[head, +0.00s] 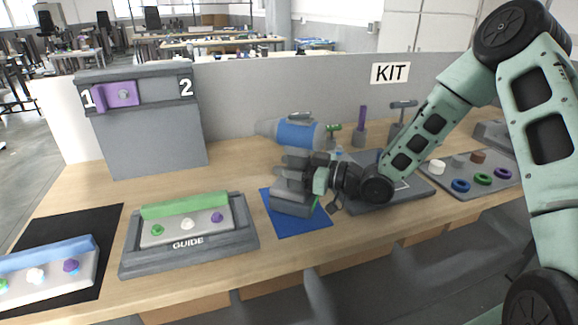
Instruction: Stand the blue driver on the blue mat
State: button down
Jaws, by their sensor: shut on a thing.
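The blue driver (293,133) is in the head view, upright, with its grey nose pointing left. Its blue body shows above my gripper and its grey base (291,205) shows below. My gripper (290,170) is shut on the driver around its handle, reaching in from the right. The handle is mostly hidden by the fingers. The blue mat (300,228) lies flat on the table, and the driver's base is over its middle. I cannot tell for sure whether the base touches the mat or is slightly above it.
The guide tray (188,262) is left of the mat, with a black mat (75,225) further left. A grey cabinet (150,140) marked 1 and 2 stands behind. Upright tools stand at the back below the KIT sign (390,72). A tray of rings (505,178) is right.

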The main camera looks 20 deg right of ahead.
jog(key=shift+f, duration=0.1)
jog(key=c, duration=0.8)
grip_release()
jog(key=shift+c, duration=0.2)
jog(key=shift+f, duration=0.1)
jog(key=b+v, duration=0.2)
jog(key=v, duration=1.5)
jog(key=w+a+h, duration=0.1)
jog(key=a, duration=0.1)
jog(key=w+a+f+g+h, duration=0.1)
jog(key=a+h, duration=0.1)
jog(key=a+f+g+h, duration=0.1)
jog(key=shift+w+a+p, duration=0.4)
jog(key=s+a+r+g+h, duration=0.2)
jog(key=s+a+g+h, duration=0.1)
jog(key=s, duration=0.5)
jog(key=s+a+r+m+g+h+p, duration=0.1)
jog(key=s+a+r+g+h, duration=0.1)
jog(key=s+a, duration=0.3)
jog(key=s+a+r+m+g+h+p, duration=0.1)
jog(key=s+a+g+h, duration=0.3)
jog(key=s, duration=0.9)
jog(key=shift+a+r+g, duration=0.3)
jog(key=shift+a+r, duration=0.1)
jog(key=shift+a, duration=0.2)
